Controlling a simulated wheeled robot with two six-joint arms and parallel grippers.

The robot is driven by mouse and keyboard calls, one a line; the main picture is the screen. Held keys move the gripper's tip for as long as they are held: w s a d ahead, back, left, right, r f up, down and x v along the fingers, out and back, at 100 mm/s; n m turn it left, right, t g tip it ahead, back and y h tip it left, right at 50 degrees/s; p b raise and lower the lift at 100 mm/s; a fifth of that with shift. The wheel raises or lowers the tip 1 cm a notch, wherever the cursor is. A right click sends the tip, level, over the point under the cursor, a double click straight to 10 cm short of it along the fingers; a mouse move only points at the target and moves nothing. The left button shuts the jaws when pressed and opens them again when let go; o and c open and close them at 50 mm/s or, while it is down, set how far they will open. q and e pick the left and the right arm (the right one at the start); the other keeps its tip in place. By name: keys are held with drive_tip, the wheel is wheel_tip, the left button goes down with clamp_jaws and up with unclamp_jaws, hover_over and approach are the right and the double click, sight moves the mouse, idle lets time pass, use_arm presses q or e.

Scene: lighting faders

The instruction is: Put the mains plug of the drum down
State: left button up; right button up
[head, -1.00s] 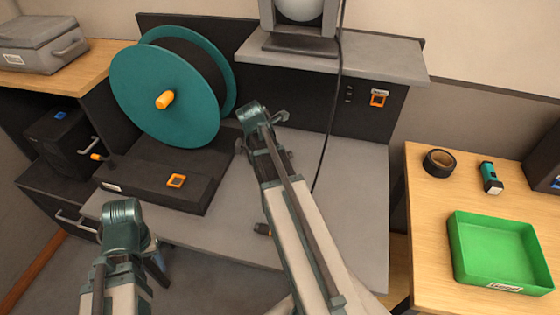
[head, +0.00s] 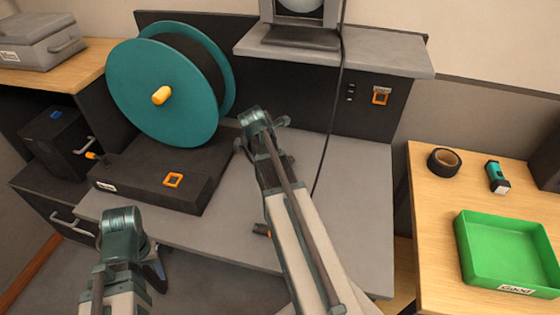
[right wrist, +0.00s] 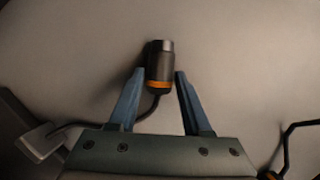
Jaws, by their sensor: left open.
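The teal cable drum (head: 135,85) with its orange knob stands on a dark base (head: 140,180) on the grey bench. The mains plug (right wrist: 160,66), black with an orange band, appears to lie on the grey surface in the right wrist view, its cable curving away below. My right gripper (right wrist: 160,72) is open, a finger on each side of the plug with gaps between. In the head view the plug (head: 261,229) shows beside my right arm, which hides part of it and the right fingers. My left gripper (head: 157,268) is open and empty before the bench front.
A lamp-like unit (head: 300,38) stands on the back shelf, and a dark cable runs down from it across the bench. A green tray (head: 510,245), black tape roll (head: 444,162) and teal torch (head: 497,177) are on the right table. The bench right of my arm is mostly clear.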

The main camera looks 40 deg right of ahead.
drive_tip(key=o, duration=0.3)
drive_tip(key=shift+r, duration=0.15)
drive_tip(key=shift+a+r+p, duration=0.1)
drive_tip(key=shift+r+p, duration=0.35)
drive_tip(key=shift+p, duration=0.15)
drive_tip(key=p+v, duration=1)
drive_tip(key=v, duration=0.1)
drive_tip(key=shift+a, duration=0.1)
